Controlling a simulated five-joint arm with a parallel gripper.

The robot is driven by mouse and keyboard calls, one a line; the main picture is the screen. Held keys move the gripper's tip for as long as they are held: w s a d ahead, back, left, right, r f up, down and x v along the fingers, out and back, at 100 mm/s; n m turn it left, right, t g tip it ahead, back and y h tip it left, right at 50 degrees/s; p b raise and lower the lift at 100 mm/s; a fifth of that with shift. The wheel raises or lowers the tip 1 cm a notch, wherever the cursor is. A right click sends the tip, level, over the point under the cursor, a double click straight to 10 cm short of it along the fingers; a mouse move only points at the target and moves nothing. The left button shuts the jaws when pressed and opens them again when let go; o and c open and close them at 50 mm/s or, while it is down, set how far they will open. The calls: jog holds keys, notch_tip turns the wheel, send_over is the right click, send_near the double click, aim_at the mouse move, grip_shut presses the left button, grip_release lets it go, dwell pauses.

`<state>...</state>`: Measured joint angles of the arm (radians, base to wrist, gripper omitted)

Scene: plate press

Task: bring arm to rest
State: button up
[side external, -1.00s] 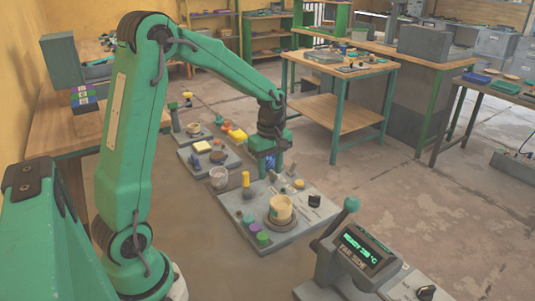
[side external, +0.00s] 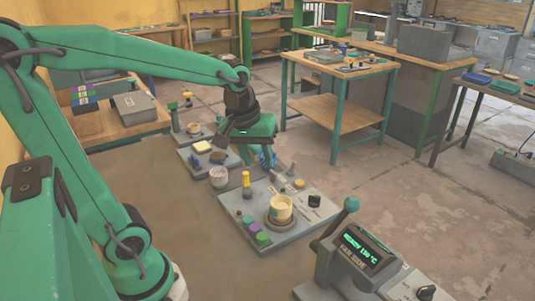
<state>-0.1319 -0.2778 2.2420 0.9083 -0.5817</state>
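My green arm reaches in from the left, its forearm running nearly level across the top left of the side external view. My gripper (side external: 266,158) hangs from the dark wrist and green hand block, over the far edge of the near grey plate board (side external: 300,225). Something blue shows at its fingertips. It is too small to tell whether this is part of the fingers or a thing between them, or whether the fingers are open.
The near board bears a cream cup (side external: 281,208), a yellow-topped bottle (side external: 246,180) and several small pieces. A white cup (side external: 219,177) stands beside it. A press console (side external: 355,250) with a green-knobbed lever stands at front right.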

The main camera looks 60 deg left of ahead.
jog(key=s+d+r+m+t, duration=0.2)
jog(key=s+d+m, duration=0.2)
jog(key=s+m, duration=0.4)
jog(key=shift+s+t, duration=0.3)
jog(key=shift+s, duration=0.05)
jog(key=shift+r, duration=0.1)
dwell(0.6)
jog(key=n+g, duration=0.5)
jog(key=n, duration=1.2)
send_near(245, 173)
jog(key=shift+w+d, duration=0.3)
jog(key=shift+a+f+n+g, duration=0.3)
jog(key=shift+a+f+n, duration=0.1)
jog(key=shift+a, duration=0.05)
jog(key=shift+f, duration=0.1)
jog(key=shift+f, duration=5.4)
